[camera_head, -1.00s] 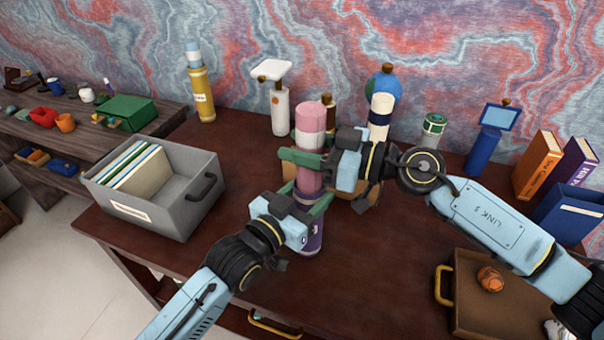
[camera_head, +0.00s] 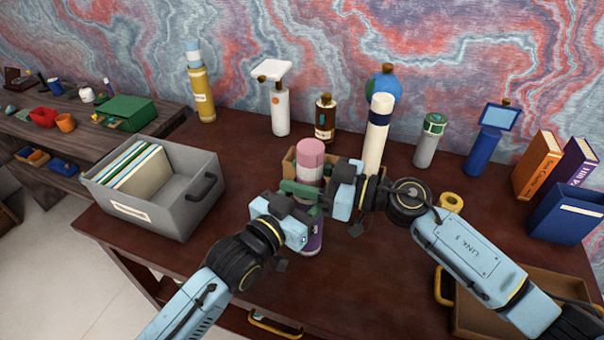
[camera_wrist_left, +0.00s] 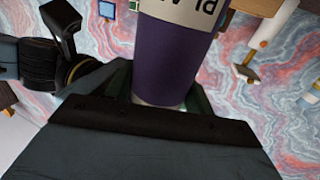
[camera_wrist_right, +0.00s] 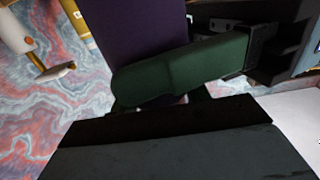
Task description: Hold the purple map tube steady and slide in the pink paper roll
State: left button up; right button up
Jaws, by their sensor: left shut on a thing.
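The purple map tube (camera_head: 311,240) stands upright near the middle of the desk. My left gripper (camera_head: 316,210) is shut on it; in the left wrist view the tube (camera_wrist_left: 172,58) shows its pale label upside down. The pink paper roll (camera_head: 310,171), with a white band near its top, stands upright in line above the tube. The fingers hide the roll's lower end and the tube's mouth. In the right wrist view a green finger (camera_wrist_right: 185,70) crosses in front of purple.
A grey file box (camera_head: 180,205) stands at the left. A brown tray (camera_head: 560,285) sits at the front right.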

jog(key=o, duration=0.3)
jog(key=shift+r, duration=0.1)
jog(key=shift+d, duration=0.2)
jog(key=v, duration=1.1)
jog(key=shift+s+d, duration=0.15)
jog(key=shift+d, duration=0.15)
pick_arm(q)
jog(key=o, duration=1.1)
